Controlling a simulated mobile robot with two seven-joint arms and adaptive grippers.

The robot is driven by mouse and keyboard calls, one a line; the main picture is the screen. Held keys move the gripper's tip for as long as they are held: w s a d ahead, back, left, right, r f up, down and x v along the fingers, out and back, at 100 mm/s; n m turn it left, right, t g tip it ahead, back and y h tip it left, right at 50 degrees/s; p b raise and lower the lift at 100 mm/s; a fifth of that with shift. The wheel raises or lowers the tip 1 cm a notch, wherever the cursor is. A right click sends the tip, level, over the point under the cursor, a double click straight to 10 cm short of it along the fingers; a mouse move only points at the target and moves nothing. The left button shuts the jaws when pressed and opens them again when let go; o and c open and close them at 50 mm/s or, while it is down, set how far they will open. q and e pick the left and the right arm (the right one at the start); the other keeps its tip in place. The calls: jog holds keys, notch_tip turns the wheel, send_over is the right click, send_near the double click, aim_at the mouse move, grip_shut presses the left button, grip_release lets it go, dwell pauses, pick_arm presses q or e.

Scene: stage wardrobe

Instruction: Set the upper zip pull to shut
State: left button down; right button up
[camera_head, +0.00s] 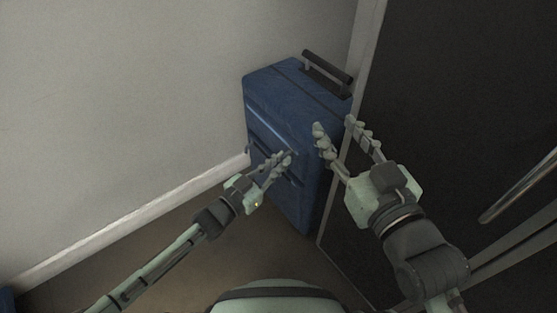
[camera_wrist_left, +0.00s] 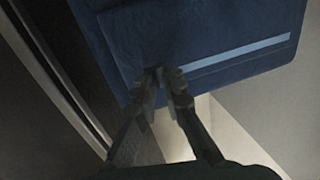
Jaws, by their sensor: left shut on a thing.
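A blue suitcase (camera_head: 290,92) stands upright with a black handle on top. A pale strip, which looks like the upper zip line (camera_head: 265,123), runs across its front face. It also shows in the left wrist view (camera_wrist_left: 240,52), starting beside my fingertips and running right. My left gripper (camera_head: 287,156) is at the right end of this line, shut on what appears to be the upper zip pull; the fingers hide the pull. In the left wrist view, the fingertips (camera_wrist_left: 170,73) are close together against the blue face. My right gripper (camera_head: 334,123) is open and empty, in front of the suitcase's right side.
A dark panel (camera_head: 470,100) with a long metal bar handle (camera_head: 517,186) stands close on the right. A plain wall (camera_head: 120,100) with a pale skirting board (camera_head: 130,218) is on the left. The brown floor (camera_head: 250,250) in front of the suitcase looks clear.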

pick_arm(q)
jog(key=shift+s, duration=0.15)
jog(key=c, duration=1.6)
grip_release()
jog(key=v, duration=1.2)
